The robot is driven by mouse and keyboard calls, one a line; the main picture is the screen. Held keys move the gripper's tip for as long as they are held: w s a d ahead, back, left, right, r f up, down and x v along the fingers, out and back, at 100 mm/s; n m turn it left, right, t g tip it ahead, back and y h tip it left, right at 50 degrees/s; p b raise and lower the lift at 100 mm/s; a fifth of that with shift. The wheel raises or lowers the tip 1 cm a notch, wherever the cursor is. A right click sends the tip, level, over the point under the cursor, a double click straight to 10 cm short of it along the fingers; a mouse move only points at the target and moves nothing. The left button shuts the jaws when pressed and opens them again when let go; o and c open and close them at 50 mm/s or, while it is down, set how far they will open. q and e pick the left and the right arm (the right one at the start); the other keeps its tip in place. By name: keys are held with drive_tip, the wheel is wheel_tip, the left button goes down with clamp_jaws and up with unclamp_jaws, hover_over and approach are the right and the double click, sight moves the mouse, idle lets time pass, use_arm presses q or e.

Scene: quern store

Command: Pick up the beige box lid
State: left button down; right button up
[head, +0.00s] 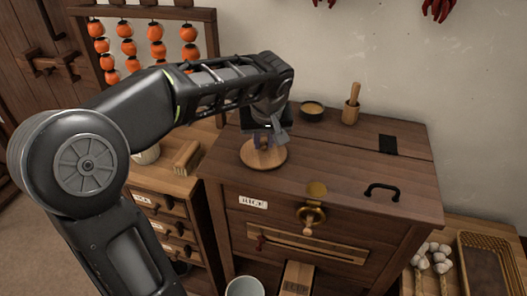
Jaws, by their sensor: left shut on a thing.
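A round, light-brown wooden lid (263,157) is at the left part of the top of a dark wooden chest (345,165). It looks like the beige box lid. My left gripper (264,141) comes down over the lid from above and is shut on its small raised middle part, which the fingers partly hide. The lid looks level; I cannot tell whether it touches the chest top. My right gripper is not in view.
A small dark bowl (312,110) and a wooden mortar with pestle (350,108) stand at the chest's back. A black handle (382,191) rises at its right front. Orange fruit hang in a rack at the left. A basket (484,268) and garlic (441,262) lie at right.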

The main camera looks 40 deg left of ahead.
sight(264, 145)
use_arm(q)
wheel_tip(264, 145, up, 10)
idle(0.6)
idle(0.5)
